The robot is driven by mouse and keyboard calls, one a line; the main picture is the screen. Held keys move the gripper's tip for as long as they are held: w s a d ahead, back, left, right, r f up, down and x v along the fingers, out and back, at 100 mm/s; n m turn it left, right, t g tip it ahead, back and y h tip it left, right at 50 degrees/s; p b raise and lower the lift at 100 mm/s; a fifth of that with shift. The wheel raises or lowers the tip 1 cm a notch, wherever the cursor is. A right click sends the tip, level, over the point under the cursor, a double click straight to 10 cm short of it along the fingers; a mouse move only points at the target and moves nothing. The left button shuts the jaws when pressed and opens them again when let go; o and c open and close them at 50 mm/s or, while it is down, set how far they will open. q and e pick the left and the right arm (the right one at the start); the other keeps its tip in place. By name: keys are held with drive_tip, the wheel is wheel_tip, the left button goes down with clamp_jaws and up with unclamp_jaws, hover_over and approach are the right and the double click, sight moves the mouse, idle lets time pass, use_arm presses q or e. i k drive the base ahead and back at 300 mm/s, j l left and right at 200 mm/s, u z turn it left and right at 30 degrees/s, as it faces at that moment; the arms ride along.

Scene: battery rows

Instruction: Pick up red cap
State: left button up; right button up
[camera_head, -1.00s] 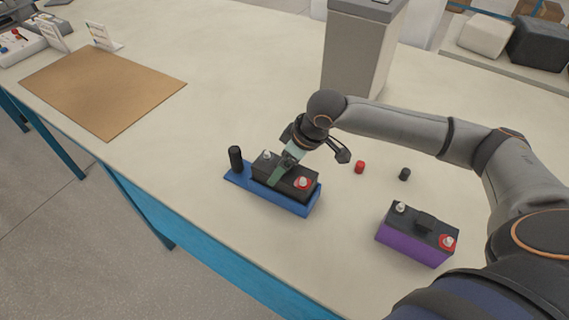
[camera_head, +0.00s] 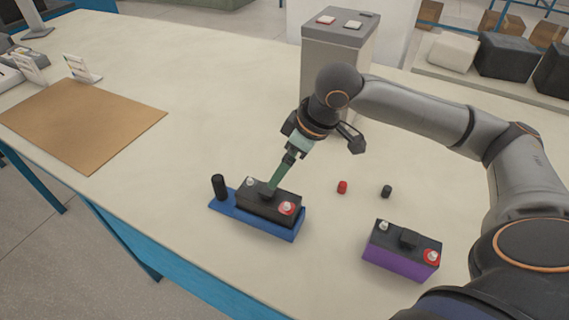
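The red cap (camera_head: 342,187) stands on the table, right of my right gripper and apart from it. My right gripper (camera_head: 269,188) points down at the top of a black battery (camera_head: 262,209) seated in a blue tray (camera_head: 228,207). Its green fingers overlap in this view, so I cannot tell whether they are open or whether they touch the battery's handle. My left gripper is not in view.
A dark cap (camera_head: 386,191) stands right of the red cap. A purple-sided battery (camera_head: 400,262) sits nearer on the right. A black post (camera_head: 219,187) stands on the tray's left end. A grey box (camera_head: 330,75) stands behind my arm. A brown mat (camera_head: 85,125) lies left.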

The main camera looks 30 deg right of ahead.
sight(343, 186)
drive_tip(key=k, duration=1)
